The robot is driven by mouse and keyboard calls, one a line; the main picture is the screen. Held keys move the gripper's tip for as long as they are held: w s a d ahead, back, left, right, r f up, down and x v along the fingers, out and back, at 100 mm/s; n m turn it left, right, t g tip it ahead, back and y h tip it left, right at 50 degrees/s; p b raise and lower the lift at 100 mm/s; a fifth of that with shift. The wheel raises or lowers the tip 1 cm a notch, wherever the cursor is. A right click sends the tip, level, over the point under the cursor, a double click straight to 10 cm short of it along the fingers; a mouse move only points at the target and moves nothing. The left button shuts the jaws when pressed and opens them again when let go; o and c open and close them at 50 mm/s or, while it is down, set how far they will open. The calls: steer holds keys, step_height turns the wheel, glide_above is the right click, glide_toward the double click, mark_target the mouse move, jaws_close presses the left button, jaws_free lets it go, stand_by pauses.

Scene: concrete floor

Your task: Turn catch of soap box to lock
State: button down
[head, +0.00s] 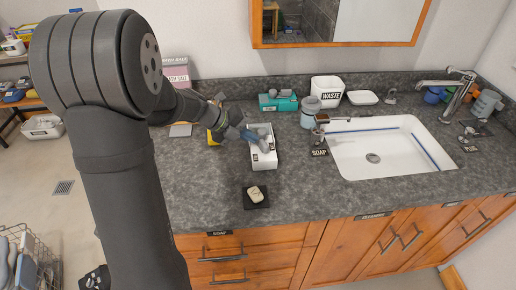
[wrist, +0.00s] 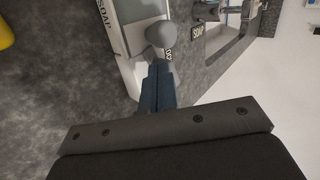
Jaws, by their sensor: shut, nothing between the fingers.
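The soap box (head: 264,160) is a white box on the grey counter, left of the sink. In the wrist view its white wall (wrist: 128,62) fills the upper left, with a dark SOAP label. A grey rounded knob (wrist: 160,34), which looks like the catch, stands at the box's edge. My gripper (head: 256,138) is over the box in the head view. In the wrist view its blue fingers (wrist: 158,72) are shut and empty, with their tips right at the knob. I cannot tell whether they touch it. My gripper hides part of the box top in the head view.
A bar of soap (head: 256,194) lies on a dark mat in front of the box. A teal carton (head: 278,103), a grey jar (head: 310,112) and a white waste bin (head: 327,89) stand behind. The white sink (head: 385,150) is to the right. Counter around the mat is clear.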

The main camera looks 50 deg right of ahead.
steer(key=shift+s, duration=0.1)
stand_by(0.3)
steer(key=shift+s+d+f, duration=0.1)
steer(key=shift+s+d, duration=0.1)
steer(key=shift+s, duration=0.6)
steer(key=w+a, duration=0.1)
steer(key=w, duration=0.1)
steer(key=w+a, duration=0.1)
steer(key=shift+w+a, duration=0.35)
steer(key=w+d+v, duration=0.1)
steer(key=v, duration=0.9)
steer(key=shift+r, duration=0.2)
steer(key=shift+a, duration=0.15)
